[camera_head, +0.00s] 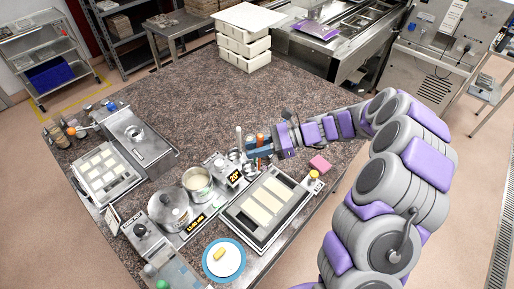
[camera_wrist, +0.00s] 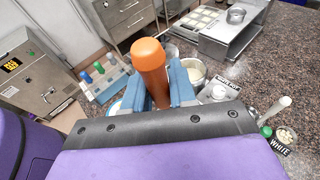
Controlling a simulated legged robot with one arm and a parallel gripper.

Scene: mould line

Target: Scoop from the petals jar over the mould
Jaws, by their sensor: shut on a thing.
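My gripper (camera_head: 258,150) is at the table's middle, above a group of small jars; its blue fingers also show in the wrist view (camera_wrist: 153,93). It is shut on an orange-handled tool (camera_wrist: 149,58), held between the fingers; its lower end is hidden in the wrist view. The mould (camera_head: 247,221), a grey tray with several cream rectangular bars, lies below and in front of my gripper in the head view. A small jar of pale bits (camera_wrist: 284,134) stands by a WHITE label at right in the wrist view. I cannot tell which jar holds petals.
A second tray with squares (camera_head: 82,179) is at far left. The back of the table is clear before white stacked boxes (camera_head: 244,46).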

